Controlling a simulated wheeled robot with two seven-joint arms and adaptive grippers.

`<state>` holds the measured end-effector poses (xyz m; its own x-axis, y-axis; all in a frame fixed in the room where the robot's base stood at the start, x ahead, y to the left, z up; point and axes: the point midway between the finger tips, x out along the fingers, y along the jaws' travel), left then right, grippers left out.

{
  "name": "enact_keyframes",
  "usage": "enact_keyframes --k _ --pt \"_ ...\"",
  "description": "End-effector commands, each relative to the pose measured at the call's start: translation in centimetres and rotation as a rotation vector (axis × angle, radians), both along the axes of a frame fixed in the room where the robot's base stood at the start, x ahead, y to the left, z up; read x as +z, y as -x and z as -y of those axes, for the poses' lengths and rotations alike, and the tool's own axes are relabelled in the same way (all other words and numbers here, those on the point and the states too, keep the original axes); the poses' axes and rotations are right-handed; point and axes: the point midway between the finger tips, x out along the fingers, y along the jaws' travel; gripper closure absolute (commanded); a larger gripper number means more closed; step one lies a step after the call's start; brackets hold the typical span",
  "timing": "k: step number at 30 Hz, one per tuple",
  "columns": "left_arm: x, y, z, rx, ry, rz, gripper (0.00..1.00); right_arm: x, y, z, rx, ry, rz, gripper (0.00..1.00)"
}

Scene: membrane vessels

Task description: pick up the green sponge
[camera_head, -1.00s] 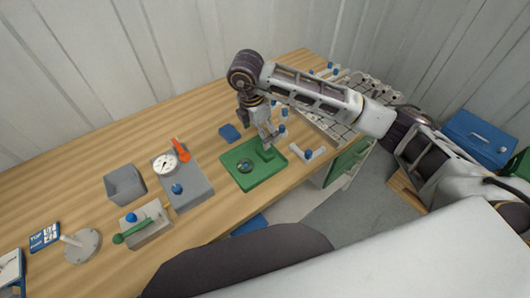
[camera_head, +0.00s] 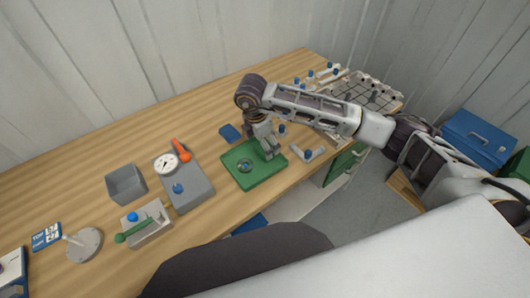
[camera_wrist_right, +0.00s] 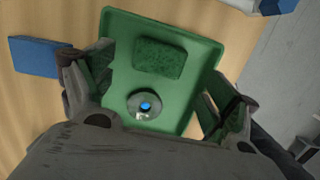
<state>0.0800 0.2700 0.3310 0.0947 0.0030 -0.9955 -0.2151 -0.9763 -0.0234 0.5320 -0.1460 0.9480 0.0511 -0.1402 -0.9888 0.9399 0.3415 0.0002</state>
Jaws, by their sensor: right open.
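The green sponge (camera_wrist_right: 158,59) lies flat on the green tray (camera_wrist_right: 205,40) in the right wrist view, near the tray's far edge. In the head view my right gripper mostly hides it. My right gripper (camera_wrist_right: 157,88) is open and empty, with its fingers on either side of the tray's middle; the sponge lies between and slightly beyond the fingers. In the head view the right gripper (camera_head: 270,154) points down over the right part of the green tray (camera_head: 245,180). My left gripper is not in view.
A round metal piece with a blue centre (camera_wrist_right: 145,105) sits on the tray near the sponge. A blue block (camera_head: 230,133) lies beside the tray. A white pipe elbow (camera_head: 308,155) lies right of it. A grey gauge block (camera_head: 190,190) and a grey bin (camera_head: 125,184) stand left.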

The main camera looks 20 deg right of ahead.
Motion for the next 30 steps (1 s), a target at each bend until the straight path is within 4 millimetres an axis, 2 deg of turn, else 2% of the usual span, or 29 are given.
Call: enact_keyframes --k 8,15,20,30 --pt "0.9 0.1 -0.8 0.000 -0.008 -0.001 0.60 -2.5 -0.3 0.6 0.000 0.001 -0.003 0.12" --pt "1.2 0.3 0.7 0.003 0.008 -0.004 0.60 -4.6 -0.5 0.9 0.000 0.000 -0.001 0.12" --pt "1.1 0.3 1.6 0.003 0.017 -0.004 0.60 -4.8 -0.5 0.9 0.000 0.000 0.000 0.12" --pt "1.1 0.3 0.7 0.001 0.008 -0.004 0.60 -4.8 -0.5 0.9 0.000 0.000 0.000 0.12"
